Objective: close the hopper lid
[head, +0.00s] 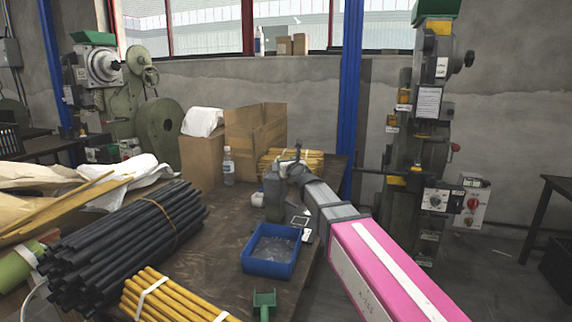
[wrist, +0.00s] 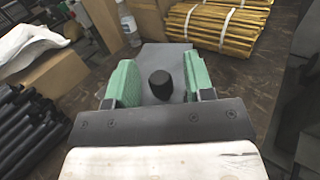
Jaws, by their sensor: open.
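Two presses carry green hopper-like tops. One green top (head: 93,38) is on the press at the left. The other green top (head: 435,10) is on the press at the right, cut by the picture's upper edge. I cannot make out a lid on either, nor whether one is open. My gripper (head: 290,163) is over the workbench, far from both tops. In the wrist view my gripper (wrist: 160,68) is open, its green fingers either side of a black cap. The cap is on a grey container (wrist: 165,55), which also stands on the bench in the head view (head: 273,200).
The workbench (head: 215,240) holds a blue bin (head: 270,252), a clear bottle (head: 228,167), black rods (head: 120,235), yellow rods (head: 165,298) and cardboard boxes (head: 255,130). A blue post (head: 352,90) stands behind my arm. Some floor shows at the right.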

